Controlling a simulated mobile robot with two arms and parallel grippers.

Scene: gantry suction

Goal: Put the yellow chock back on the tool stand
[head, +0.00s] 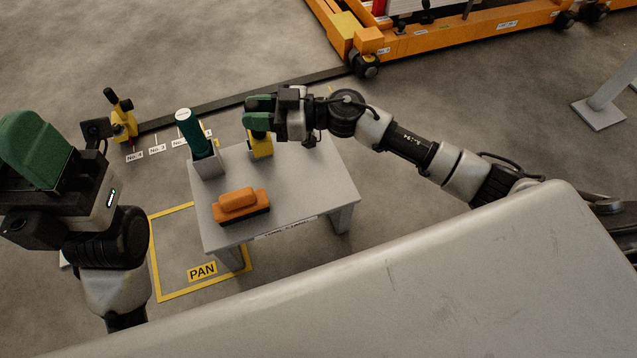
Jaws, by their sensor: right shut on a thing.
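The yellow chock (261,147) is at the back of the grey tool stand (285,190), below my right gripper (259,118). My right gripper is shut on the chock's upper part, and its green fingers hide that part. The chock looks upright; I cannot tell whether its base touches the stand top. My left gripper (35,150) is at the left edge of the view, well away from the stand, with its green finger pads showing. I cannot tell whether it is open.
An orange brush-like block (240,205) and a green cylinder in a grey holder (194,133) are on the stand. A yellow floor frame marked PAN (202,272) lies left of it. Behind are a dark rail, a yellow stop (123,124) and an orange gantry base (450,37).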

